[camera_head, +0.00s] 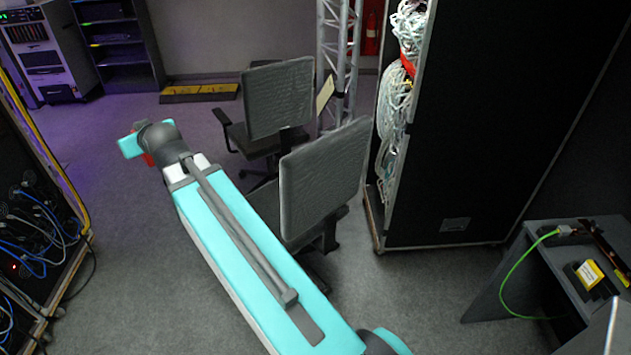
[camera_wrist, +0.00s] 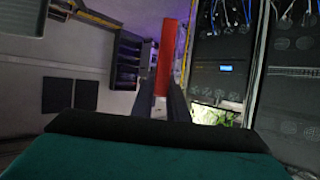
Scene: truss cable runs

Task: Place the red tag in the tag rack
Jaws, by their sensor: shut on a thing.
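The red tag (camera_wrist: 166,55) stands out as a narrow red strip between the dark fingers of my gripper (camera_wrist: 161,98) in the wrist view. The gripper is shut on it. In the head view, my gripper (camera_head: 138,152) is at the end of the outstretched teal arm, left of the chairs and above open floor. A small bit of the red tag (camera_head: 148,159) shows there; the rest is hidden by the arm. I cannot make out a tag rack with certainty in either view.
Two grey chairs (camera_head: 323,182) stand close to the right of my arm. A tall black case (camera_head: 470,120) holds bundled cables. A desk (camera_head: 545,290) at lower right bears a green cable and a yellow-labelled box (camera_head: 588,275). A cabled rack (camera_head: 30,215) stands left. Floor between is clear.

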